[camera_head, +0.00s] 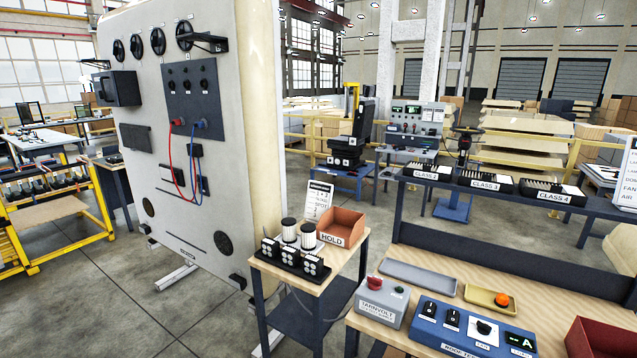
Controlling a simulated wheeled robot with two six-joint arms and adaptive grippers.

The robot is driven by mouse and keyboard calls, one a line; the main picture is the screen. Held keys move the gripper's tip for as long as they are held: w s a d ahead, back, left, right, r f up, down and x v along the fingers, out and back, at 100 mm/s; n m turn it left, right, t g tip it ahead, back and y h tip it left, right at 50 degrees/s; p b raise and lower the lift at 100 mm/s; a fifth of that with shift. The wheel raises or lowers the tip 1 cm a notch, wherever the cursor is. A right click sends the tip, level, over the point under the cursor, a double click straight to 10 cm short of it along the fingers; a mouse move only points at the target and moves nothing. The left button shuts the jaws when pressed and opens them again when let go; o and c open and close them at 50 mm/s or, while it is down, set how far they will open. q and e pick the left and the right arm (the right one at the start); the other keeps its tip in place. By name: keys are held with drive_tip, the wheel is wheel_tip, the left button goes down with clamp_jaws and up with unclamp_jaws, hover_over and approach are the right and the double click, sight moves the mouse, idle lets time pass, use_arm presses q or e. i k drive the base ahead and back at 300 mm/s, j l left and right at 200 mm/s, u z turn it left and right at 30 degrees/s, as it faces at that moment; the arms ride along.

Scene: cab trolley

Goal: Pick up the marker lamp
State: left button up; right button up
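No thing in view is labelled as the marker lamp. A small orange rounded piece (501,300) lies in a shallow yellow tray (476,294) on the wooden bench at the lower right; it may be the lamp. Black units with pale round spots (312,266) stand in a black rack on a small trolley table (331,263); these could also be lamps. Two white-and-dark cylinders (289,231) stand behind them. Neither of my grippers shows in the head view.
An orange-brown HOLD bin (341,227) stands on the trolley table. The bench holds a grey tray (418,278), a grey box with a red knob (380,301), a blue switch box (471,329) and a dark red bin (600,338). A large cream panel (212,165) stands left.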

sight(502, 301)
drive_tip(key=z, duration=1.3)
